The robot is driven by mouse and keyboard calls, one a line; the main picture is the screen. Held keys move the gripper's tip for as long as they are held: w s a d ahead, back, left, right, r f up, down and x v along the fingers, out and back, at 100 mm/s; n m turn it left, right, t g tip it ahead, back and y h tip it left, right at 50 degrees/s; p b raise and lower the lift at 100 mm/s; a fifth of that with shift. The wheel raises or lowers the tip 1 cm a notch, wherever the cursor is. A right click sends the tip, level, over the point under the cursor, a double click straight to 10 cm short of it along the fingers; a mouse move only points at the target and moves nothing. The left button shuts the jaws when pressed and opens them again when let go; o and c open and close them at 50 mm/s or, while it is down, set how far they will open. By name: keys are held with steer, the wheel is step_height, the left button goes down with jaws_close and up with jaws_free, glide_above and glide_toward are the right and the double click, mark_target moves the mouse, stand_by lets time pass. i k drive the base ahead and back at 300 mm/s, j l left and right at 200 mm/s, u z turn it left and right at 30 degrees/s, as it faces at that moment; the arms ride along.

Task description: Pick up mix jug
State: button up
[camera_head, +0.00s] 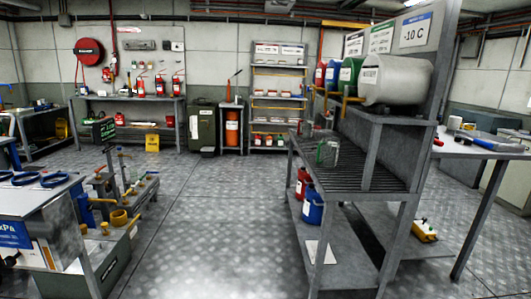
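A clear jug (328,152) with green on it stands on the slatted top of the grey metal rack (370,178), right of the middle. It looks like the mix jug, but I cannot read any label on it. Another clear vessel with some red (305,131) stands just behind it, small and hard to make out. My gripper is not in view, and nothing held shows.
Red, blue, green and white drums lie above the rack; the white drum (395,80) is nearest. Red and blue canisters (312,207) stand on its lower shelf. A workbench (40,200) is at left. The floor (215,215) between is clear.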

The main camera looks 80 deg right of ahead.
mark_target(327, 148)
steer(key=z, duration=2.8)
